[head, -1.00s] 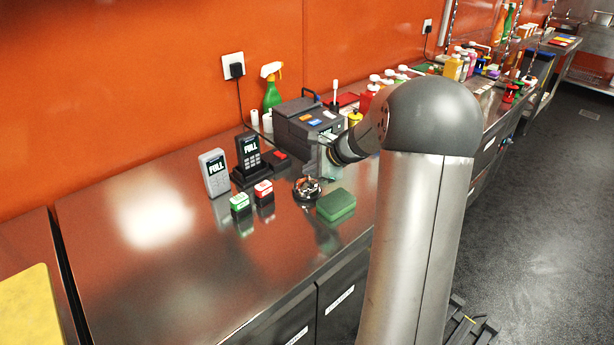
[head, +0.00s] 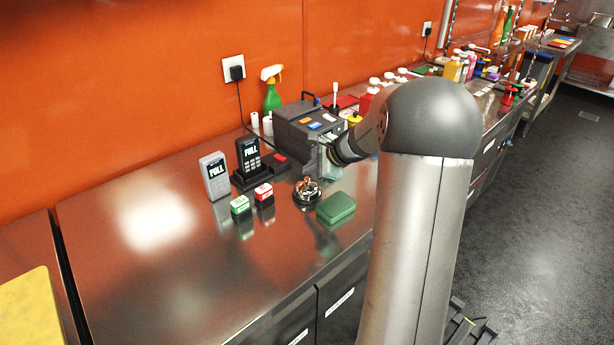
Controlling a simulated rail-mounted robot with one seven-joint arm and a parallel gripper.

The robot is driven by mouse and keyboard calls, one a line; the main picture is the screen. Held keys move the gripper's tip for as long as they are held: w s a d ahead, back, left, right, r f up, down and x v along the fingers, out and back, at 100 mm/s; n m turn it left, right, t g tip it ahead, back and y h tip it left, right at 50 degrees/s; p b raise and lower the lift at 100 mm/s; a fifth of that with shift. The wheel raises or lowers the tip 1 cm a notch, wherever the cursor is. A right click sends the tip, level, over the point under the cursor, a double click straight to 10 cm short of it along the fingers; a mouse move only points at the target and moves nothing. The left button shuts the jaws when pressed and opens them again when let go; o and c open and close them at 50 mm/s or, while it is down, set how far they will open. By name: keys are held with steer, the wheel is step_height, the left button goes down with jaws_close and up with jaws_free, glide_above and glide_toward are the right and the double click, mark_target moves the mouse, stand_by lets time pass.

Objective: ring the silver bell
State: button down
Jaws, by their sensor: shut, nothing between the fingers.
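The silver bell (head: 307,193) sits on the steel counter on a dark round base, left of the green sponge-like block. Its shiny dome shows orange reflections. My gripper (head: 318,170) is above and just right of the bell, at the end of my arm, which reaches in from the right. It is shut and holds nothing. The fingertips are small and blend with the bell's top, so I cannot tell whether they touch it.
A green block (head: 336,207) lies right of the bell. Red (head: 264,192) and green (head: 240,205) small boxes, two handheld terminals (head: 215,176) and a dark printer-like machine (head: 306,125) stand nearby. The counter's left part is clear.

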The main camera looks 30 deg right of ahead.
steer(key=shift+r, duration=0.25)
step_height(320, 180, up, 5)
steer(key=p, duration=0.3)
steer(key=shift+p, duration=0.3)
steer(key=shift+f, duration=0.1)
stand_by(0.5)
steer(key=s+a+n+g, duration=0.5)
steer(key=s+a+n, duration=0.5)
steer(key=s+a, duration=0.4)
steer(key=s+a+f+n+g+h, duration=0.1)
steer(key=s+a+n+h, duration=0.1)
steer(key=s+n, duration=0.3)
steer(key=s+a+f+n+g+h, duration=0.1)
steer(key=s+n, duration=0.5)
steer(key=s, duration=0.8)
steer(key=shift+s+a+n+g+h, duration=0.2)
steer(key=shift+a+n+g+h, duration=0.15)
steer(key=shift+a+h, duration=0.4)
